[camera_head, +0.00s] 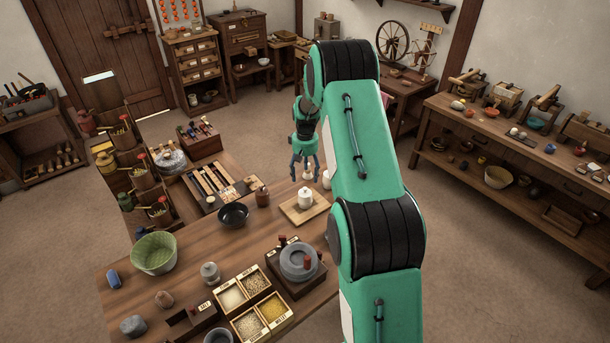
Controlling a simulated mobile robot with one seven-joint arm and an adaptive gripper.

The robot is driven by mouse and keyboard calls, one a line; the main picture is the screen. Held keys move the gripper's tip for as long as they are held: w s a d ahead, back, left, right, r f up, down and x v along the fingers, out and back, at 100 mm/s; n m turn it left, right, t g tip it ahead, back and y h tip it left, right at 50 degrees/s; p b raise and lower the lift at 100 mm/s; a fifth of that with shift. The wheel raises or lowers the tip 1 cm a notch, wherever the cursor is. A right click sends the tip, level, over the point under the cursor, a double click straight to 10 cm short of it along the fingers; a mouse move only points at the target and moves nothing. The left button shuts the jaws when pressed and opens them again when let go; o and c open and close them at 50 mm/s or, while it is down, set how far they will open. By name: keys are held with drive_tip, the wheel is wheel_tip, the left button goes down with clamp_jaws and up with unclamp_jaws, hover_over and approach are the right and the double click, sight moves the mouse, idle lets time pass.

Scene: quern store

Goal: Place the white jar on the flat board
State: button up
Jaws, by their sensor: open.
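A white jar (305,198) stands upright on a flat wooden board (291,212), toward the far right part of the wooden table. My gripper (305,177) is open, with its fingers pointing down. In the picture it appears just above and behind the jar, apart from it. Its exact height over the table is hard to tell. A second pale object (326,181) shows beside my arm, partly hidden by it.
A brown jar (263,196) and a dark bowl (233,214) stand left of the board. A small quern (299,261) and divided grain boxes (233,295) are nearer. A green bowl (154,254) is at left. My arm covers the table's right side.

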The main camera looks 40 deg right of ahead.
idle(0.4)
drive_tip(key=s+a+r+t, duration=0.1)
drive_tip(key=s+a+r, duration=0.1)
drive_tip(key=a+r, duration=0.55)
drive_tip(key=s+a+r, duration=0.1)
drive_tip(key=a+r, duration=0.3)
drive_tip(key=r, duration=0.6)
drive_tip(key=s+a+r+n+t, duration=0.1)
drive_tip(key=s+a+r+t, duration=0.1)
drive_tip(key=s+a+r, duration=1.4)
drive_tip(key=s+a+r+t, duration=0.1)
drive_tip(key=s+a, duration=0.2)
drive_tip(key=s, duration=0.4)
drive_tip(key=s+a+r+n, duration=0.1)
drive_tip(key=s+a, duration=0.3)
drive_tip(key=s, duration=0.4)
drive_tip(key=s+a+r+t, duration=0.1)
drive_tip(key=s+a, duration=0.3)
drive_tip(key=s, duration=0.3)
drive_tip(key=shift+s+a+r+t, duration=0.25)
drive_tip(key=shift+s+t, duration=0.05)
drive_tip(key=shift+s, duration=0.05)
